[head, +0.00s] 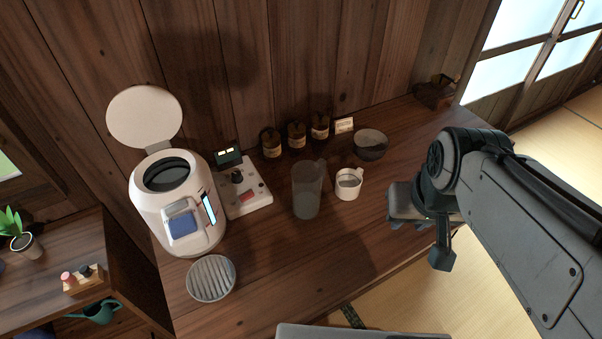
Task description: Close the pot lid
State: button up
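A white electric pot (187,222) stands at the left end of the wooden counter. Its round white lid (144,116) is raised upright at the back, so the dark round opening (167,174) shows. The pot has a blue button and a lit display on its front. My gripper (402,222) is at the right, over the counter's front edge, well apart from the pot. It is partly hidden by my own arm, and I cannot make out whether its fingers are open or shut.
The counter (262,285) also holds a control box (240,190), a clear pitcher (307,190), a white mug (348,184), a grey bowl (370,145), several dark jars (296,135) and a slatted round tray (211,278). A wooden wall stands behind. The front middle is clear.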

aim_at(145, 117)
jog(key=u, duration=1.6)
jog(key=k, duration=1.25)
jog(key=u, duration=0.8)
jog(key=i, duration=1.2)
jog(key=z, duration=0.65)
jog(key=i, duration=0.55)
jog(key=z, duration=0.6)
